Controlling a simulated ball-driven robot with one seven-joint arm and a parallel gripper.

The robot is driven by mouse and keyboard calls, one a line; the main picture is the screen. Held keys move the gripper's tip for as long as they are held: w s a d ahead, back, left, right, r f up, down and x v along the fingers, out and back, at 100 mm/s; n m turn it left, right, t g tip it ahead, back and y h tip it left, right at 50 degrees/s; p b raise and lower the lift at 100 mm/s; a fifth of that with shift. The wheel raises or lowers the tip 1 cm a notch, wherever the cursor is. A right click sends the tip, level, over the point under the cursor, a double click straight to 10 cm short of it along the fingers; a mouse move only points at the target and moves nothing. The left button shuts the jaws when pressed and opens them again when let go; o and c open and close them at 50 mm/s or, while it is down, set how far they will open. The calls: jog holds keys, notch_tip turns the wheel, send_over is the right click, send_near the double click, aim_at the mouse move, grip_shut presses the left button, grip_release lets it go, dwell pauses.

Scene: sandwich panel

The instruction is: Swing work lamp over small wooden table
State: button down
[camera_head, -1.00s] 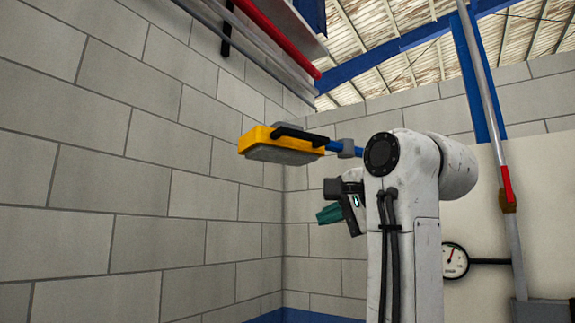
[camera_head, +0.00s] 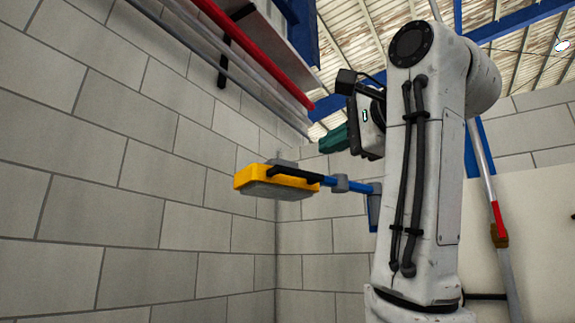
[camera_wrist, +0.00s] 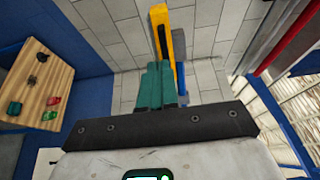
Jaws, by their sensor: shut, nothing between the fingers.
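The work lamp (camera_head: 262,190) is a yellow head with a grey underside and a black handle, on a blue arm (camera_head: 345,186) that runs right to a wall bracket. In the wrist view the yellow lamp (camera_wrist: 179,50) is just past my fingers. My gripper (camera_head: 333,139) has teal fingers and is above and right of the lamp head in the head view. Its fingers (camera_wrist: 158,68) are shut and empty; I cannot tell whether they touch the lamp. The small wooden table (camera_wrist: 55,75) shows at left in the wrist view, away from the lamp.
Small red, green and dark items lie on the table. A red pipe (camera_head: 258,50) and grey pipes run along the left wall above the lamp. A block wall (camera_head: 110,180) is behind the lamp. A red-and-grey pole (camera_head: 497,215) stands at right.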

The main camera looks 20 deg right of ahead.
aim_at(279, 169)
jog(key=p+x, duration=0.5)
jog(key=x, duration=0.7)
jog(key=shift+w+r+p, duration=0.1)
jog(key=shift+w+p, duration=0.2)
jog(key=shift+p, duration=0.1)
jog(key=shift+w+a, duration=0.2)
jog(key=shift+w, duration=0.4)
jog(key=shift+a, duration=0.1)
